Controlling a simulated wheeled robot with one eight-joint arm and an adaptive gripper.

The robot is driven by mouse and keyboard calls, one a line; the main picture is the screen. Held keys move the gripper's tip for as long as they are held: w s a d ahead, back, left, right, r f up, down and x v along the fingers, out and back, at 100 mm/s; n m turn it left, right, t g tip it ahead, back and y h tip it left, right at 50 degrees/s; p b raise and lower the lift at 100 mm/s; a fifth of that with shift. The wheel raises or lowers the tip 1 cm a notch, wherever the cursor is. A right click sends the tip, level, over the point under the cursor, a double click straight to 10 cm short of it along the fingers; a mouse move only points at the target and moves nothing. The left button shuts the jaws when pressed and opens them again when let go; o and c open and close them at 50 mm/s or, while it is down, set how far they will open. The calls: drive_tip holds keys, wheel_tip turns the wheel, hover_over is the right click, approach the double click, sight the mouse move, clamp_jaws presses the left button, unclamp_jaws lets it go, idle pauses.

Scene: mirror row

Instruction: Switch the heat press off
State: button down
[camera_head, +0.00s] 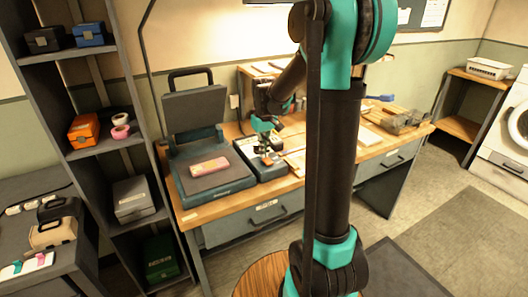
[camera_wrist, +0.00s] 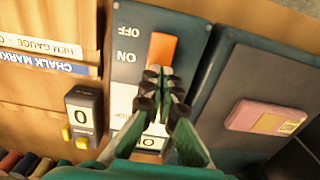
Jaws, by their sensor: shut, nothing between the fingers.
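The heat press (camera_head: 207,160) stands open on the left of the wooden bench, its lid raised and a pink item (camera_head: 210,166) on its lower plate. Its dark control panel (camera_head: 262,168) is on its right side. In the wrist view the panel (camera_wrist: 190,25) carries an orange switch (camera_wrist: 163,48), with upside-down OFF and ON labels beside it. My gripper (camera_wrist: 160,74) is shut and empty, its tips at the lower edge of the orange switch. I cannot tell whether they touch it. The fingers hide part of the panel. My gripper also shows over the panel in the head view (camera_head: 265,151).
A small grey counter reading 0 (camera_wrist: 83,115) and label strips (camera_wrist: 42,52) lie beside the panel. The pink item (camera_wrist: 265,117) rests on the plate. A dark shelf (camera_head: 95,105) stands left of the bench (camera_head: 215,208). Wooden pieces lie at the bench's right end.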

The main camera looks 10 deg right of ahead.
drive_tip(key=shift+w+f, duration=0.1)
drive_tip(key=shift+f, duration=0.2)
drive_tip(key=shift+s+d+r, duration=0.2)
drive_tip(key=shift+s+r, duration=0.2)
drive_tip(key=shift+s, duration=0.25)
drive_tip(key=shift+r, duration=0.1)
wheel_tip(320, 180, up, 14)
drive_tip(key=w, duration=0.2)
drive_tip(key=shift+w+a+f, duration=0.15)
drive_tip(key=shift+a+f, duration=0.05)
drive_tip(key=shift+a, duration=0.2)
